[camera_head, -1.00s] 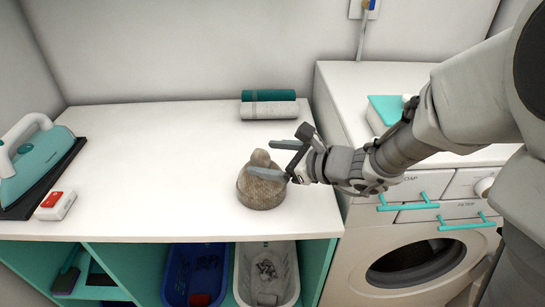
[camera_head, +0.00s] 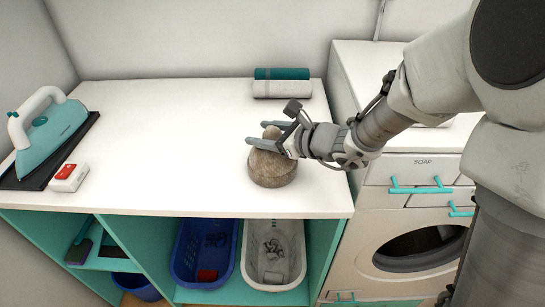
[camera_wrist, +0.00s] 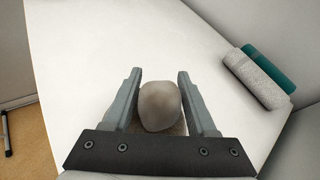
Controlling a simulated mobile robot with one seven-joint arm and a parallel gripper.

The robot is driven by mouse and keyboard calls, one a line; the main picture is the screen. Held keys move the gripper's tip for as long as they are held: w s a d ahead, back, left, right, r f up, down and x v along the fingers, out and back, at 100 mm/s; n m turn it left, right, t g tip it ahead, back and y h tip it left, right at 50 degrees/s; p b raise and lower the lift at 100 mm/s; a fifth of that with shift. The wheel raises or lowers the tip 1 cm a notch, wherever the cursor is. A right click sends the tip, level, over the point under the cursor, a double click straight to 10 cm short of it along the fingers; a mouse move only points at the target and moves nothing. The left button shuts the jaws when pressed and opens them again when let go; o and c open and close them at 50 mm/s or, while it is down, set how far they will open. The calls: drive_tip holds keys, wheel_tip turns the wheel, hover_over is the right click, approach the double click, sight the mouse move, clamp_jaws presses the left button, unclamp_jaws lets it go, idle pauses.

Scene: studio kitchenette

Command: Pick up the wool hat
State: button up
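The wool hat (camera_head: 272,168) is a brownish-grey knitted dome with a round bobble on top. It stands upright on the white countertop (camera_head: 180,130), near its front edge. My gripper (camera_head: 262,134) is open at the hat's top, with its fingers pointing left in the head view. In the wrist view the hat's bobble (camera_wrist: 160,104) lies between the two parted fingers, and bare gaps show on both sides of it. The hat's lower body is mostly hidden there by the bobble and my gripper.
Two rolled towels, teal (camera_head: 282,73) and light grey (camera_head: 282,89), lie at the back. A teal iron (camera_head: 50,135) and a white box with a red top (camera_head: 69,177) are at the left. A washing machine (camera_head: 425,245) stands at the right. The counter's middle is clear.

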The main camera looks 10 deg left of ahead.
clamp_jaws()
